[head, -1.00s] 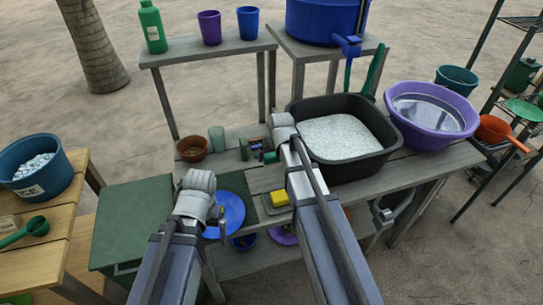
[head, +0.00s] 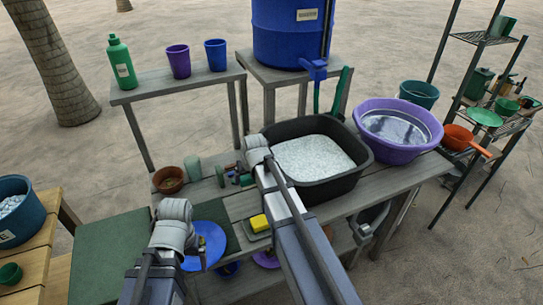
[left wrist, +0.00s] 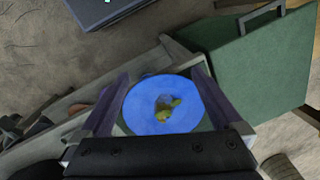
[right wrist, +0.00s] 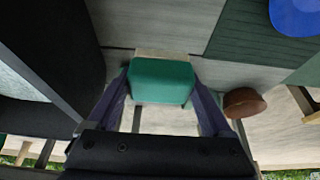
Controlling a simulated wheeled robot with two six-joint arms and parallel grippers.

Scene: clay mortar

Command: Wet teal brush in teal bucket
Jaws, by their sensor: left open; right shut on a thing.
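My right gripper (head: 256,156) is shut on a teal block with a pale strip along one edge, apparently the teal brush (right wrist: 160,80), in the right wrist view. In the head view the gripper hides most of it, beside the black tub's left side. A teal bucket (head: 419,93) stands at the back right, behind the purple basin; its inside is mostly hidden. My left gripper (head: 182,228) is open above a round blue plate (left wrist: 150,122). A small yellowish thing shows at the plate's middle between the fingers.
A black tub (head: 345,188) of white grains and a purple basin (head: 400,152) of clear liquid stand between my right gripper and the teal bucket. A shelf rack with an orange pan (head: 457,137) stands right. A brown pot (head: 169,179) and pale green cup (head: 193,168) are left.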

